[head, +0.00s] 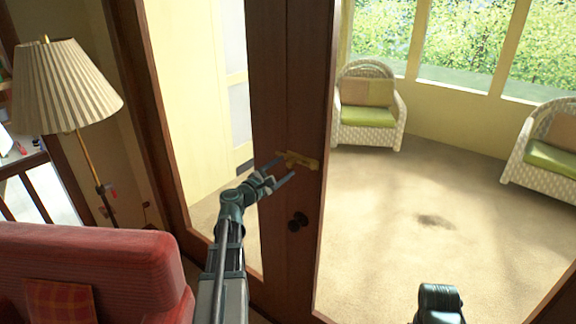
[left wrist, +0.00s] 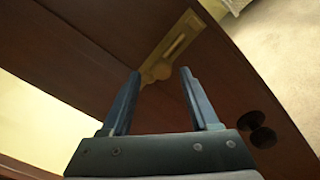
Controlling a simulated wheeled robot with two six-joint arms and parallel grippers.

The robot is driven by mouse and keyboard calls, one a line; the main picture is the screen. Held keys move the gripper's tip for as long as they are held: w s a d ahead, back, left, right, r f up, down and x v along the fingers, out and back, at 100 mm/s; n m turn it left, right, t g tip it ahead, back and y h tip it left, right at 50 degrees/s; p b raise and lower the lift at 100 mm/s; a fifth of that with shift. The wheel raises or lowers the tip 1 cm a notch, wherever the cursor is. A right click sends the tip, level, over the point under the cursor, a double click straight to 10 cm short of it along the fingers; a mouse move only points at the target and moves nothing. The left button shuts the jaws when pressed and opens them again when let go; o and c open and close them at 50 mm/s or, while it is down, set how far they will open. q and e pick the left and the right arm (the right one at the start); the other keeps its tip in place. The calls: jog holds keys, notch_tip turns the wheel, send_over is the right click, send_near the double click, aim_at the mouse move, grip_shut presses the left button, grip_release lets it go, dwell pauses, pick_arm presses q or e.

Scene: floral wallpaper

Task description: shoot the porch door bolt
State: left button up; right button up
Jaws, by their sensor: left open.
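The brass bolt (head: 298,160) is mounted across the meeting stiles of the wooden porch door (head: 300,90), above a dark round knob (head: 297,221). In the left wrist view the bolt (left wrist: 172,50) lies just beyond my fingertips, with its rounded end between them in the picture. My left gripper (head: 278,171) is open and empty, at the near left of the bolt. I cannot tell whether a fingertip touches it. In the left wrist view the gripper (left wrist: 160,75) shows both fingers apart. Of my right arm only a dark part shows at the bottom; its gripper is not visible.
A red armchair (head: 90,262) and a floor lamp (head: 62,85) stand at the left. Beyond the glass are wicker chairs (head: 368,108) with green cushions and an open carpeted floor (head: 400,250).

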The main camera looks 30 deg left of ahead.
pick_arm(q)
jog(key=s, duration=1)
jog(key=shift+s+a, duration=0.2)
jog(key=shift+a, duration=0.2)
jog(key=w+d+f+m+g+h, duration=0.1)
jog(key=d+f+m+g+h, duration=0.35)
jog(key=d, duration=0.85)
jog(key=w+d+f+m+g+h, duration=0.15)
jog(key=d+f+m+g, duration=0.5)
jog(key=d, duration=0.65)
jog(key=s+d+f+m+g+y, duration=0.3)
jog(key=s+d+f+m+y, duration=0.1)
jog(key=s+d+m, duration=0.3)
jog(key=s+d+f+m+g+y, duration=0.4)
jog(key=s+d+f+m, duration=0.3)
jog(key=m, duration=0.5)
jog(key=shift+s+d+y, duration=0.3)
jog(key=shift+s+d, duration=0.45)
jog(key=shift+s, duration=0.4)
